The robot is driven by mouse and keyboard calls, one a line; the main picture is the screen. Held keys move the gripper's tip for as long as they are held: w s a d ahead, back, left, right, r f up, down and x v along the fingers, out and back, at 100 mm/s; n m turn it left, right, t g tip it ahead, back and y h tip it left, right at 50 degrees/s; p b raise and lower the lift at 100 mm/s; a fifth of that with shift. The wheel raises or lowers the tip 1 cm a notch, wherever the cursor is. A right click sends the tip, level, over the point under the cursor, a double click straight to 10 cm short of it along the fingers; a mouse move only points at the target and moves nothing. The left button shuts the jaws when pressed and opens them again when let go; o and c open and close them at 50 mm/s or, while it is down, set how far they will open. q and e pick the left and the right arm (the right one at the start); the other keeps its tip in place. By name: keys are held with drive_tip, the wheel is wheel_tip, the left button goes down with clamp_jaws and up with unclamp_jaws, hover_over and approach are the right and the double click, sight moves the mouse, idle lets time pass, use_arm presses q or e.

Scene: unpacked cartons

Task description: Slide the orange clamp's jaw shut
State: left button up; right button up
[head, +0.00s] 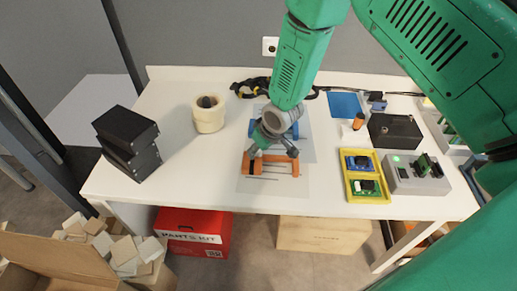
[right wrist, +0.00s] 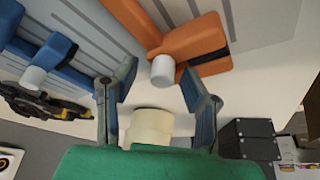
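The orange clamp (head: 274,159) lies on a pale mat (head: 300,190) at the middle of the table. In the right wrist view the clamp (right wrist: 192,44) shows an orange body with a dark strip and a pale round knob (right wrist: 163,70). My right gripper (head: 272,153) points down over the clamp's far side, fingers spread. In the right wrist view the gripper's (right wrist: 158,72) fingertips stand either side of the knob, with a gap visible; contact with the clamp cannot be told. The gripper partly hides the clamp in the head view. My left gripper is out of view.
A blue clamp (right wrist: 45,58) lies just behind the orange one. A tape roll (head: 208,116) and stacked black boxes (head: 128,142) stand left. A yellow tray (head: 355,160) with circuit boards and a grey device (head: 416,182) stand right. The table's front strip is clear.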

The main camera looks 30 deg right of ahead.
drive_tip(key=v, duration=1.1)
drive_tip(key=shift+s+r, duration=0.2)
drive_tip(key=shift+r, duration=0.05)
drive_tip(key=shift+d, duration=0.1)
